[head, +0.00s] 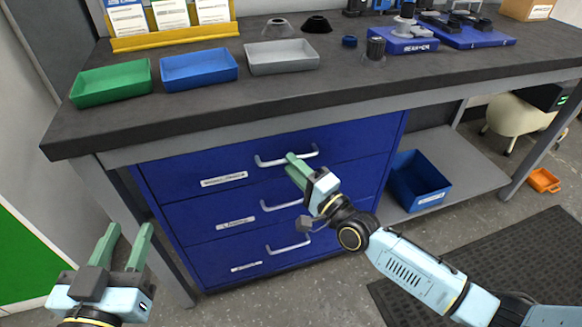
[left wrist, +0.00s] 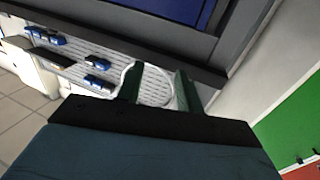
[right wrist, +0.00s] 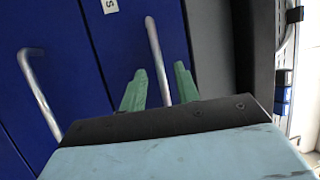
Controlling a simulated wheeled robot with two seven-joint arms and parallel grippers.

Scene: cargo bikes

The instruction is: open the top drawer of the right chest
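A blue chest of three drawers (head: 262,202) stands under the workbench. It is the only chest I see, and its drawers look shut. The top drawer (head: 350,139) has a silver bar handle (head: 270,162), also seen in the right wrist view (right wrist: 153,45). My right gripper (head: 293,160) is at this handle. In the right wrist view its green fingers (right wrist: 160,82) are apart, with the bar running between them; I cannot tell whether they touch it. My left gripper (head: 129,232) is open and empty, left of the chest; its fingers also show in the left wrist view (left wrist: 158,78).
The bench top (head: 350,85) overhangs the drawers and holds green (head: 111,83), blue (head: 199,69) and grey (head: 281,56) trays. A blue bin (head: 417,183) sits on the shelf right of the chest. The floor in front is clear, with a dark mat (head: 500,260) at right.

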